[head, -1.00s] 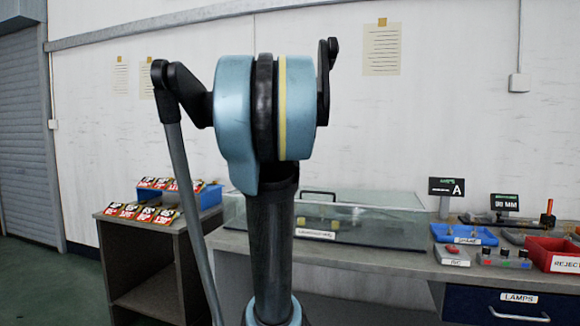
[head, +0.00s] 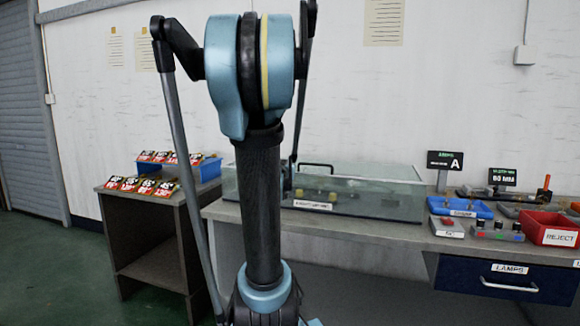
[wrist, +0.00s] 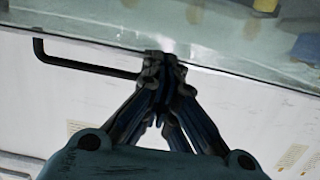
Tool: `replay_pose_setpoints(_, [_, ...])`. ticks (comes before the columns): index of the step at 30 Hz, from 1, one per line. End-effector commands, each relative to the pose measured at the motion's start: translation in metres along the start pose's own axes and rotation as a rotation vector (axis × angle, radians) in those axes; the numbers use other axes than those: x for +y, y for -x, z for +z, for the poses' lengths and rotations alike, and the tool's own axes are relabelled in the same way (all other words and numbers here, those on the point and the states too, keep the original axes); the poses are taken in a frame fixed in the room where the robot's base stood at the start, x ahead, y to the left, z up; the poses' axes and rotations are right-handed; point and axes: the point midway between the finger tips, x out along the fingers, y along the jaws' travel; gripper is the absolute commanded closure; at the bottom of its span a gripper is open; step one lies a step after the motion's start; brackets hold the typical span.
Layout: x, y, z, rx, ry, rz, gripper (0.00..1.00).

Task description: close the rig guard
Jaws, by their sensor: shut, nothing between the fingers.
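The rig guard (head: 375,190) is a clear glass-like box on the bench. A thin black handle (head: 318,165) shows at its top far edge. In the wrist view the guard's pane (wrist: 215,25) fills the top, and the handle (wrist: 85,66) runs along its edge to my fingers. My gripper (wrist: 163,62) is shut and empty, its tips at the pane's edge and overlapping the handle's right end. I cannot tell whether they touch. In the head view my arm hides most of the gripper. Whether the guard is fully down is not clear.
Small yellowish parts (head: 332,196) show inside the guard. To the right are a blue tray (head: 459,208), a control box with buttons (head: 497,231) and a red reject bin (head: 550,229). A side table (head: 150,210) with labelled packets stands left. The wall is close behind the bench.

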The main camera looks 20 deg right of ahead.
Motion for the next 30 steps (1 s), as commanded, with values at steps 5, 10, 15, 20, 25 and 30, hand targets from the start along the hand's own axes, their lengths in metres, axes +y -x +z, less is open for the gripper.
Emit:
replay_pose_setpoints(5, [-0.001, -0.002, 0.009, 0.0, 0.0, 0.0, 1.0])
replay_pose_setpoints(10, [-0.002, -0.002, 0.013, -0.001, 0.0, -0.001, 1.0])
replay_pose_setpoints(15, [-0.003, -0.001, 0.013, -0.001, 0.0, -0.002, 1.0])
replay_pose_setpoints(20, [-0.004, -0.002, 0.013, -0.001, 0.0, -0.004, 1.0])
replay_pose_setpoints(25, [-0.003, -0.002, 0.011, -0.001, 0.0, -0.003, 1.0])
replay_pose_setpoints(30, [-0.003, 0.0, 0.001, 0.0, 0.001, -0.002, 1.0])
